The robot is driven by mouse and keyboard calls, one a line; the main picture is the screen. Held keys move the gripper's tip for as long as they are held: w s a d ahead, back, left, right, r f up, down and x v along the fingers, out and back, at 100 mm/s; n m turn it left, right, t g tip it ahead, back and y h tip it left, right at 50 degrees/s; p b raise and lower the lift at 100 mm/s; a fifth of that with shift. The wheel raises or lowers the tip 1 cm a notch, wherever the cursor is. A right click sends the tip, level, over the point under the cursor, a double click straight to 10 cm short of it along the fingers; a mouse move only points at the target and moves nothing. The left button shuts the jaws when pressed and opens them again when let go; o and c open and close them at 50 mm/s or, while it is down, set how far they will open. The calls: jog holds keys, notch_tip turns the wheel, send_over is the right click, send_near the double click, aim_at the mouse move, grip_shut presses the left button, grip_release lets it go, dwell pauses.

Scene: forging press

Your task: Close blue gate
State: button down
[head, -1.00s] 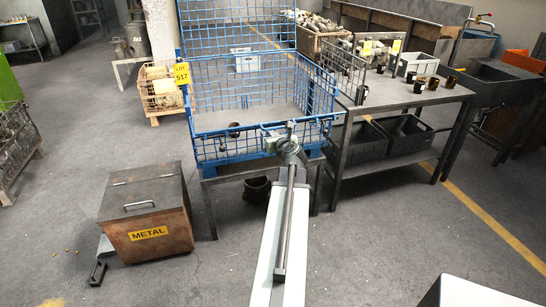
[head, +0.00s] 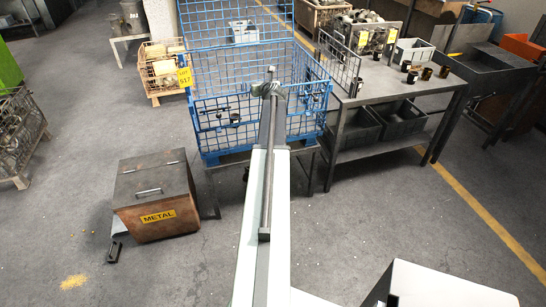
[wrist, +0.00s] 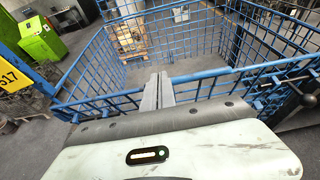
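The blue gate (head: 228,117) is the wire-mesh front panel of a blue wire cage (head: 232,72). It stands close to upright on the near side of the cage; whether it is latched I cannot tell. In the wrist view the gate's top rail (wrist: 215,73) runs across the picture. My gripper (wrist: 158,76) has its two grey fingers close together, crossing in front of this rail, with no object seen between them. Whether they touch the rail I cannot tell.
A brown metal box (head: 156,195) stands on the floor at left. A grey workbench (head: 385,85) with cups and bins stands close to the cage's right side. A yellow lot sign (head: 184,78) hangs at the cage's left.

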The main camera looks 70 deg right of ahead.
jog(key=w+d, duration=0.1)
jog(key=w+d+r, duration=0.1)
jog(key=d, duration=0.1)
jog(key=w+d+p, duration=0.1)
jog(key=w+d, duration=0.1)
jog(key=shift+w+r, duration=0.1)
jog(key=shift+r, duration=0.3)
jog(key=shift+a, duration=0.1)
jog(key=shift+s+a+r, duration=0.1)
jog(key=shift+s+a, duration=0.1)
jog(key=shift+a, duration=0.1)
jog(key=p+v, duration=0.1)
jog(key=v, duration=0.2)
notch_tip(320, 180, up, 10)
jog(key=p, duration=1)
jog(key=shift+s, duration=0.35)
jog(key=shift+a+f, duration=0.1)
jog(key=shift+f, duration=0.15)
